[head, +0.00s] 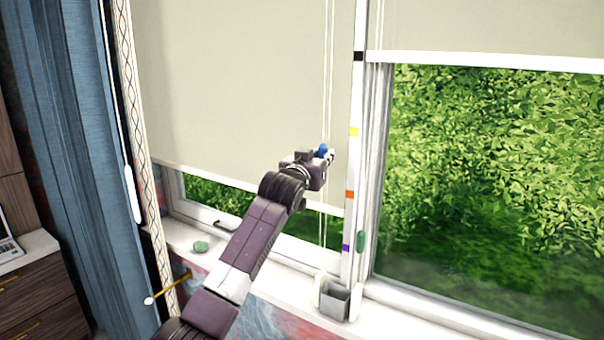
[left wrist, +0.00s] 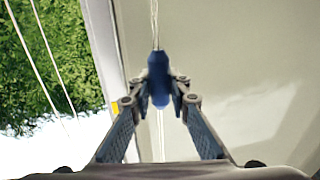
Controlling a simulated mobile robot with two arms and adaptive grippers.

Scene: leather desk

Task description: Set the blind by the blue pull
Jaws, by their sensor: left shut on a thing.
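The blue pull (head: 323,150) hangs on a thin pale cord (head: 328,80) in front of the left blind. My left gripper (head: 325,157) is shut on the blue pull. In the left wrist view the pull (left wrist: 159,76) sits upright between the two fingertips (left wrist: 160,92), with cord above and below it. The left blind (head: 240,90) is a beige sheet lowered over most of its window, its bottom bar (head: 205,177) a little above the sill. The white post beside it carries black (head: 359,56), yellow (head: 354,132), orange (head: 350,194) and purple (head: 346,248) marks. My right gripper is not in view.
A right blind (head: 490,25) covers only the top of its window. A green pull (head: 361,242) hangs by the post. A blue curtain (head: 75,110) hangs at left.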

